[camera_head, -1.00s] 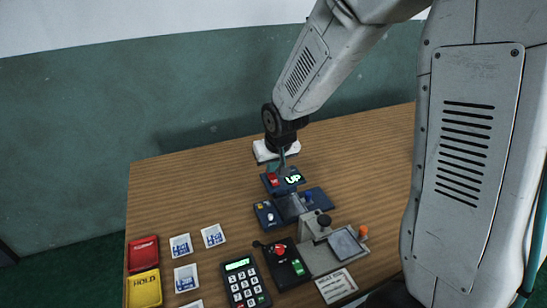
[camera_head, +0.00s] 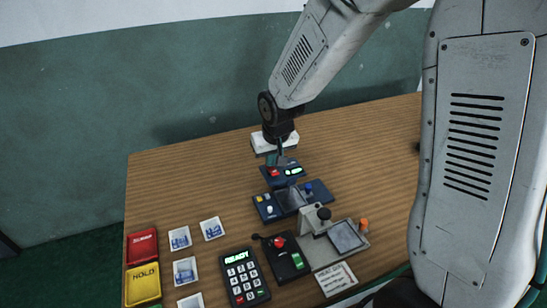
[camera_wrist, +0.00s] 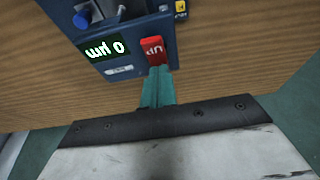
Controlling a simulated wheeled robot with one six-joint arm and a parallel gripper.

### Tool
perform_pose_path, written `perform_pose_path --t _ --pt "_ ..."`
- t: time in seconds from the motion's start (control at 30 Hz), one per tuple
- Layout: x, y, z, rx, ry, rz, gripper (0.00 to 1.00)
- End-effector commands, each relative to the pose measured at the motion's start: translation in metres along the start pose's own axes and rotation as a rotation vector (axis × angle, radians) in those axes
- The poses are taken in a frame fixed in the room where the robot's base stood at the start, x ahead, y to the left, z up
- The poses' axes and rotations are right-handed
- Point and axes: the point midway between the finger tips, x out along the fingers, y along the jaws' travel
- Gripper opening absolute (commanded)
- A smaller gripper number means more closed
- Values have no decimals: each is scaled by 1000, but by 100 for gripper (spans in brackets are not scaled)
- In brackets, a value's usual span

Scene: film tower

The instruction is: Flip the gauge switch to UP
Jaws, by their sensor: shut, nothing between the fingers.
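The gauge (camera_head: 283,173) is a dark blue unit on the wooden table, with a red switch (camera_head: 273,172) and a small lit display (camera_head: 293,171). In the wrist view the red switch (camera_wrist: 153,50) bears upside-down lettering that looks like "UP", and the display (camera_wrist: 105,47) beside it reads "0 µm", also inverted. My gripper (camera_wrist: 157,75) is shut and empty, its teal fingertips right at the near end of the red switch; I cannot tell whether they touch. In the head view my gripper (camera_head: 281,157) hangs just behind the gauge.
In front of the gauge stand a blue unit with knobs (camera_head: 268,207), a grey metal fixture (camera_head: 318,252), a black box with a red button (camera_head: 286,260) and a keypad reading READY (camera_head: 243,278). White cards and red and yellow trays (camera_head: 142,285) lie left. The table's right is mostly clear.

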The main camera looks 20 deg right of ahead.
Motion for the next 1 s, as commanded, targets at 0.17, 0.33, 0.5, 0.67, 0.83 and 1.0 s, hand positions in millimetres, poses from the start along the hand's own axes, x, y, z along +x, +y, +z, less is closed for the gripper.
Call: perform_pose_path --t 0.17,0.33,0.5,0.67,0.83,1.0 --pt "-3 1 11 0 -8 1 0" --pt "-4 1 15 1 -9 1 0" --pt "-5 1 14 1 -6 1 0" --pt "-8 1 13 1 -4 1 0" --pt "-32 0 9 0 0 0 0" --pt "-70 -1 9 -2 0 0 0"
